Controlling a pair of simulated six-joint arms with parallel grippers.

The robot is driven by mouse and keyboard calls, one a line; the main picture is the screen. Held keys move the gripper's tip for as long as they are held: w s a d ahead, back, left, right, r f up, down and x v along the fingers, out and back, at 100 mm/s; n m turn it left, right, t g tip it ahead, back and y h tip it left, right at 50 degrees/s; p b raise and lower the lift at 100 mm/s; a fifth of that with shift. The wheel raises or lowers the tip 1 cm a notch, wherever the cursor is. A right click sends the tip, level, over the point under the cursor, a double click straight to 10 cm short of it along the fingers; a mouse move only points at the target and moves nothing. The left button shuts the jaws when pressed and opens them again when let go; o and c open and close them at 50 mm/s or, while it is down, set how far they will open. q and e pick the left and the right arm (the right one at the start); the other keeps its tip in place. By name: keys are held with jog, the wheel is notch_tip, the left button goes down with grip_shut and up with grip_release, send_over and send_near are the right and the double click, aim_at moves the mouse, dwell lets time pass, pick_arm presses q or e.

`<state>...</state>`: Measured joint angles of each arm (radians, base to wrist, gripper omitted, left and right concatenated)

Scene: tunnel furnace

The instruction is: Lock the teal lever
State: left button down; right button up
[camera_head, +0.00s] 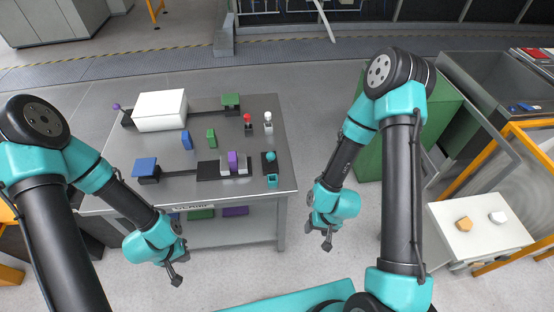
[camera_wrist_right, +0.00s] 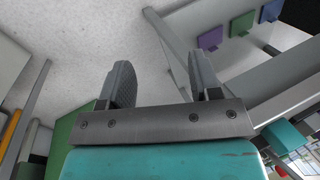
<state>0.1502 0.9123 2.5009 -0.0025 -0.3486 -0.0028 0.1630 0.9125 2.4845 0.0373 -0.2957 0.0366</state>
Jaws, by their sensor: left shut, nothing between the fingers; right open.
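The teal lever (camera_head: 271,157), with a round teal knob on a dark base, stands near the right edge of the grey table. Its exact tilt is too small to tell. A small teal block (camera_head: 272,180) sits just in front of it, at the table's front edge. My left gripper (camera_head: 177,272) is shut and empty, in front of the table and low to the left. My right gripper (camera_head: 327,243) is open and empty, in front of the table and right of the lever, clear of it. Its spread fingers show in the right wrist view (camera_wrist_right: 160,78).
The grey table (camera_head: 262,107) also holds a red lever (camera_head: 248,122), a white lever (camera_head: 268,121), a white box (camera_head: 160,110) and several coloured blocks. A green cabinet (camera_head: 368,160) stands to the right. A white side table (camera_head: 480,235) holds two small pieces. Floor between is clear.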

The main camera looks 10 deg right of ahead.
jog(key=m, duration=0.1)
jog(key=s+d+m+g, duration=0.1)
jog(key=m, duration=0.1)
jog(key=s+m+g, duration=0.1)
jog(key=shift+s+d+f+m, duration=0.15)
jog(key=shift+d+f+m, duration=0.05)
jog(key=shift+f+m, duration=0.1)
jog(key=c, duration=0.5)
jog(key=shift+s+r+m+g+y, duration=0.1)
jog(key=shift+s+m+g+y, duration=0.35)
jog(key=shift+m, duration=0.45)
jog(key=shift+c, duration=0.5)
jog(key=m, duration=0.1)
jog(key=m+y, duration=0.1)
jog(key=m, duration=0.2)
jog(key=shift+s+a+r+g+y, duration=0.25)
jog(key=shift+s+r+g, duration=0.1)
jog(key=c, duration=0.3)
jog(key=shift+a+r+m+y, duration=0.3)
jog(key=shift+m+y, duration=0.1)
jog(key=shift+m, duration=0.5)
grip_shut()
jog(key=w+d+r+m+t+y, duration=0.2)
jog(key=w+r+m+t+y, duration=0.8)
jog(key=w+m, duration=0.5)
notch_tip(320, 180, up, 3)
jog(key=m, duration=0.6)
jog(key=shift+w+f+y, duration=0.2)
jog(key=shift+w+y, duration=0.05)
jog(key=shift+y, duration=0.15)
